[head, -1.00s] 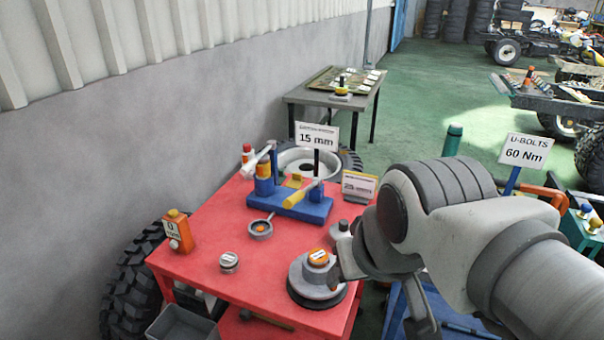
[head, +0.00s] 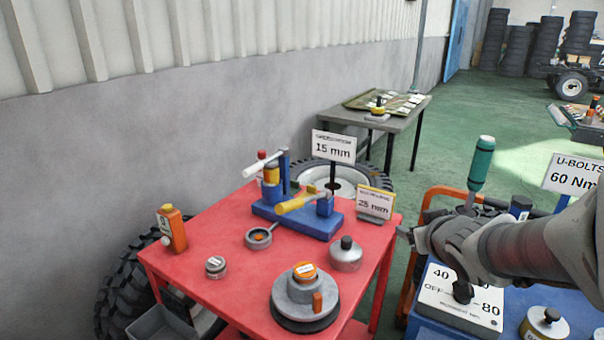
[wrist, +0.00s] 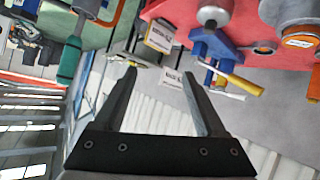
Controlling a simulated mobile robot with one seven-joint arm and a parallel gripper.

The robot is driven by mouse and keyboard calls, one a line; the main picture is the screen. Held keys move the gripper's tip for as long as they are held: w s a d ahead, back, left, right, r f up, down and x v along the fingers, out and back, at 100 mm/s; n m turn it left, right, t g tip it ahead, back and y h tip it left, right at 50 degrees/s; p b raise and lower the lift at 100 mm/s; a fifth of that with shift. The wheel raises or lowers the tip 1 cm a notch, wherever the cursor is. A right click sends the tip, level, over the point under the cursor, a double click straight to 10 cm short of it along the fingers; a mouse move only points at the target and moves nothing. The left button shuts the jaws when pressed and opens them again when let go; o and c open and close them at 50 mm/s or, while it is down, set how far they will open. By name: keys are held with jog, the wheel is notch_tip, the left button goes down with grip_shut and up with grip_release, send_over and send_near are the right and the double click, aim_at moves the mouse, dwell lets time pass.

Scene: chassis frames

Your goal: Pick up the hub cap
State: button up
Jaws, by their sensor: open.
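Nothing in view is labelled as the hub cap, so I cannot be sure which part it is. A silver domed cap with a dark knob (head: 346,255) stands on the red table's right side in the head view. A stepped grey round part (head: 305,292) with an orange labelled top sits at the table's front right. In the wrist view, the knobbed cap shows at the top (wrist: 213,12). My gripper (head: 405,234) is at the table's right edge, to the right of the knobbed cap and apart from it. Its fingers (wrist: 158,75) are spread with nothing between them.
The red table (head: 215,235) also holds a blue press fixture (head: 300,214), a small tin (head: 215,267), a grey ring (head: 260,238), an orange bottle (head: 172,229) and a 25 mm sign (head: 375,203).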

notch_tip(320, 180, down, 6)
jog(key=w+n+y+b, duration=0.1)
jog(key=w+y+b, duration=0.1)
jog(key=n+y+b, duration=0.2)
jog(key=y, duration=0.2)
send_near(348, 240)
jog(key=shift+t, duration=0.4)
jog(key=b+x, duration=0.2)
jog(key=x, duration=0.1)
jog(key=b+x, duration=0.2)
jog(key=x, duration=0.1)
jog(key=b+x, duration=0.2)
jog(key=x, duration=0.1)
jog(key=shift+f, duration=0.35)
grip_shut()
